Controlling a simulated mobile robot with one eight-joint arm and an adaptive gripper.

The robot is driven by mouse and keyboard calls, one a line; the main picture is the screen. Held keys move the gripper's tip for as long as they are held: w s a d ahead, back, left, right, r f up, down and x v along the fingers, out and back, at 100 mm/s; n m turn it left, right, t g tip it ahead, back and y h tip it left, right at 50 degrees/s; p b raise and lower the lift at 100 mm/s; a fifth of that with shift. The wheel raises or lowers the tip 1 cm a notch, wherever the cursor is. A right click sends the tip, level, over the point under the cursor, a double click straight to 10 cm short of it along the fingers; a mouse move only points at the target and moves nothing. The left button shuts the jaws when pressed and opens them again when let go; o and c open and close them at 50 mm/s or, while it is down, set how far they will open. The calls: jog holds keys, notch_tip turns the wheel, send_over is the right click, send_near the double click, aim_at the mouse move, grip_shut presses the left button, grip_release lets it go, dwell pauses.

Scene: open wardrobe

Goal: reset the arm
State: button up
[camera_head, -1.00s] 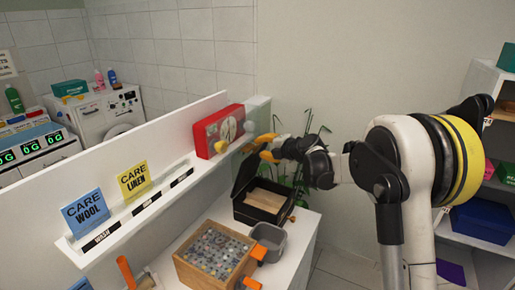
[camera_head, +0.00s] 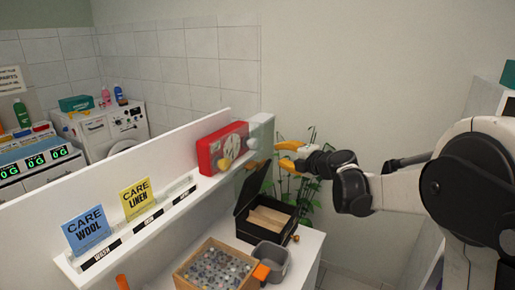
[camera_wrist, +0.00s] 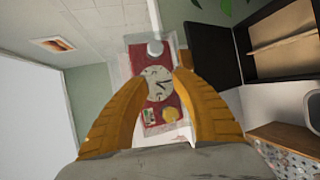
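My gripper (camera_head: 284,156) has orange fingers and is in the air to the right of the red box with a dial (camera_head: 222,148), apart from it. In the wrist view my gripper (camera_wrist: 161,76) is open, with nothing held between its fingers. The red box (camera_wrist: 165,65) with its white dial shows beyond the gap, partly hidden by the fingers. My arm reaches in from the right of the head view.
A white ledge (camera_head: 165,215) bears the red box and the blue (camera_head: 87,230) and yellow (camera_head: 137,198) care cards. Below are an open black box (camera_head: 265,218), a grey bin (camera_head: 270,260) and a wooden crate (camera_head: 187,275). A plant (camera_head: 305,170) stands behind the gripper.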

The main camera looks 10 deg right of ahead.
jog(key=s+d+r+m+t+h+b, duration=0.3)
jog(key=s+d+r+m+t+h, duration=0.25)
jog(key=s+r+m, duration=0.45)
jog(key=s+d+f+m+g+h+b, duration=0.1)
jog(key=s+d+f+m+g+h, duration=0.2)
jog(key=s+d+m+h, duration=0.35)
jog(key=s+a+f+m+g+y+b, duration=0.1)
jog(key=s+a+f+m+g, duration=0.3)
jog(key=s+f, duration=0.7)
jog(key=s+a+f+m+g+y+b, duration=0.1)
jog(key=s+a+f+m+g+y, duration=0.3)
jog(key=s+f, duration=0.8)
jog(key=shift+s+a+f+g+b, duration=0.25)
jog(key=shift+s+a+g+b, duration=0.2)
jog(key=shift+s+a, duration=0.45)
